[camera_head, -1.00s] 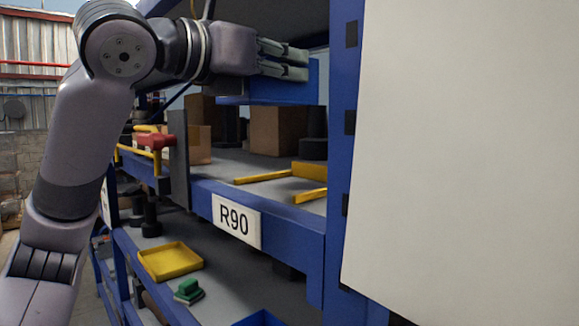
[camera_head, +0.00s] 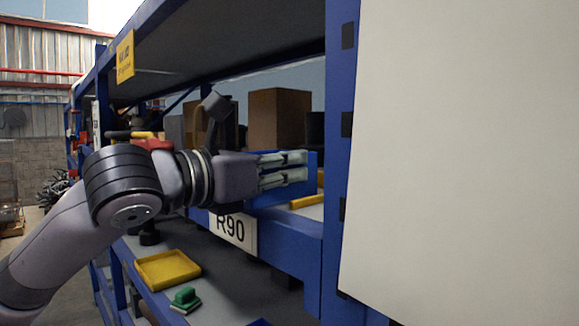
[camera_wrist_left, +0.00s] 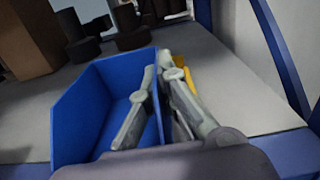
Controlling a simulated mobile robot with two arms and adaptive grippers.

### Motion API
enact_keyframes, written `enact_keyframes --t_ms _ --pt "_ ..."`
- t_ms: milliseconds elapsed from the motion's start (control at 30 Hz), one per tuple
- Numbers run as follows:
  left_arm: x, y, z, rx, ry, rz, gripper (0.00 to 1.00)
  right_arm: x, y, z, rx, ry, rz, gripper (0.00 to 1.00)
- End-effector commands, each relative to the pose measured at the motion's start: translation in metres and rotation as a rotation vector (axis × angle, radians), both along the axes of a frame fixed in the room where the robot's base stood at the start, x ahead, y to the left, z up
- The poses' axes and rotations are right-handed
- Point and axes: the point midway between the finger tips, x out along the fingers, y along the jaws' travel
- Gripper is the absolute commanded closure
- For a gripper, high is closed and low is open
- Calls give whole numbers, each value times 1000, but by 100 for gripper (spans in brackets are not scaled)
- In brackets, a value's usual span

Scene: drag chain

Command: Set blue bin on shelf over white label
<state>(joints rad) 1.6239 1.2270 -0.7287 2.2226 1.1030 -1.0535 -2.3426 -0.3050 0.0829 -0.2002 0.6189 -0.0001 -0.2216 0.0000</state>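The blue bin (camera_head: 284,195) is at the shelf front, just above and right of the white R90 label (camera_head: 236,231). My left gripper (camera_head: 306,167) is shut on one wall of the bin, with a finger on each side of that wall. In the left wrist view the bin (camera_wrist_left: 85,112) looks empty and upright, and the fingers (camera_wrist_left: 160,72) pinch its right wall. The bin's underside is hidden, so I cannot tell whether it touches the shelf. My left wrist covers part of the label's top edge. My right gripper is not in view.
Yellow rails (camera_head: 306,201) lie on the shelf right beside the bin. Cardboard boxes (camera_head: 278,118) and dark round objects (camera_wrist_left: 84,48) stand behind. A blue post (camera_head: 339,60) and a large white panel (camera_head: 460,150) bound the right. A yellow tray (camera_head: 167,269) sits on the lower shelf.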

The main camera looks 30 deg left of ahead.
Motion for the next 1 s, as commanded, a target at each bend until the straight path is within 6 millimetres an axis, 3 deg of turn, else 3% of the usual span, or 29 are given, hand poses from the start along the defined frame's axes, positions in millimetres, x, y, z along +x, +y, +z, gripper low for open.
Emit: enact_keyframes --t_ms 133,500,833,1000 --pt "0 0 -1 0 0 0 100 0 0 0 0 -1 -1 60" --pt "0 0 -1 0 0 0 75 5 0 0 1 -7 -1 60" --pt "0 0 1 0 0 0 75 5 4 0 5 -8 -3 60" --pt "-20 8 -1 -1 -3 4 75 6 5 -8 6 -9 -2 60"
